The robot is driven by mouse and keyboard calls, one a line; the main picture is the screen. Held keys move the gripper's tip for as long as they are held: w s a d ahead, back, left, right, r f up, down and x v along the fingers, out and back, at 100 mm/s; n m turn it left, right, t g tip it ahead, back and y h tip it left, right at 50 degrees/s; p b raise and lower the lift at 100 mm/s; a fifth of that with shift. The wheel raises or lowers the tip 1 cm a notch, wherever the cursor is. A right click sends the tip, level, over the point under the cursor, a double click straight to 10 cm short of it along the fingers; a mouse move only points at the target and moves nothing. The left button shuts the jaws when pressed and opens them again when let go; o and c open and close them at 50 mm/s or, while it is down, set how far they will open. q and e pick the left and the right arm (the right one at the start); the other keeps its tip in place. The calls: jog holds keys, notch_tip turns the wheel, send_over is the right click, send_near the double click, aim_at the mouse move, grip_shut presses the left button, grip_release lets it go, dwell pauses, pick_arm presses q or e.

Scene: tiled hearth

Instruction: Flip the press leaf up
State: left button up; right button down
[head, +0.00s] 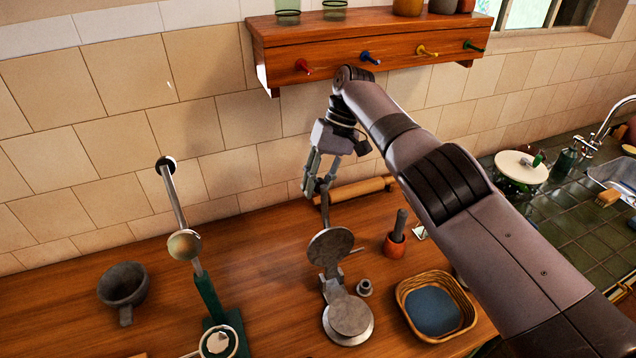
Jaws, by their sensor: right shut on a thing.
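The press (347,333) is a grey metal one with a round base plate on the wooden counter. Its round leaf (330,247) is raised off the base plate and stands tilted up behind it. The leaf's handle (325,212) points upward from the disc. My right gripper (321,189) reaches down from above and is shut on the handle near its upper end; the fingers partly hide it. My left gripper is not in view.
A mortar with pestle (395,243) and a basket with blue lining (432,311) stand right of the press. A small metal piece (364,287) lies close beside it. Left are a green-based lever stand (209,298) and a dark cup (122,284). A rolling pin (362,188) lies behind. A peg shelf (340,52) hangs above.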

jog(key=shift+f, duration=0.2)
jog(key=c, duration=1.4)
grip_release()
jog(key=shift+c, duration=0.2)
jog(key=shift+o, duration=0.6)
jog(key=shift+r, duration=0.1)
